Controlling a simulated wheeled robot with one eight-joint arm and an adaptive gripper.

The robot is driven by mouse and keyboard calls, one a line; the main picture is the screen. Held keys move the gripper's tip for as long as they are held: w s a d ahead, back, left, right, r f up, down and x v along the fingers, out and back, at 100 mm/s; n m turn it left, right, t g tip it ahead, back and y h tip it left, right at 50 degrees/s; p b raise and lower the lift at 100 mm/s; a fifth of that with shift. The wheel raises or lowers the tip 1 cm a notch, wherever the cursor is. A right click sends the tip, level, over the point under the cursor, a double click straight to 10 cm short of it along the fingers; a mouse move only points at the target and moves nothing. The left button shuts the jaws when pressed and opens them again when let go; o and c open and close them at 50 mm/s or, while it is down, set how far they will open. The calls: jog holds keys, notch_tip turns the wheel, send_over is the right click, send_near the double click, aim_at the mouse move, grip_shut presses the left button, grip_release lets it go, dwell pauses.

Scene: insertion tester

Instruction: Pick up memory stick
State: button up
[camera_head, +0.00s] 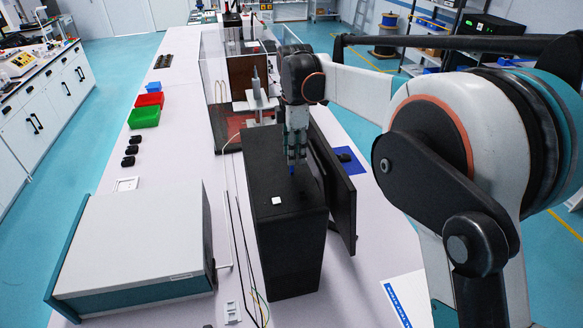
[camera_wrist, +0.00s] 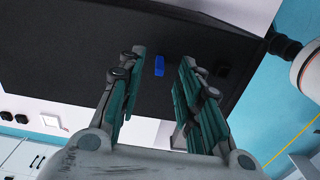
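The memory stick looks to be the small blue block (camera_wrist: 159,66) lying on the top of a black computer case (camera_wrist: 60,50) in the wrist view. My gripper (camera_wrist: 158,85) is open, with its teal fingers spread to either side of the blue block and nothing between them. In the head view my gripper (camera_head: 294,166) points down above the black case (camera_head: 268,178), and a bit of the blue stick (camera_head: 292,170) shows at its fingertips. I cannot tell how far the fingertips are above the case top.
A small white item (camera_head: 276,200) lies on the case top. A dark monitor (camera_head: 335,185) stands close along the case's right side. A large grey box (camera_head: 135,240) is on the bench to the left. Green (camera_head: 144,117) and red (camera_head: 150,100) bins stand further back.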

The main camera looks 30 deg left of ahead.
aim_at(292, 174)
jog(key=f, duration=0.4)
jog(key=shift+s+a+p, duration=0.3)
jog(key=shift+p, duration=0.1)
jog(key=shift+f, duration=0.65)
grip_shut()
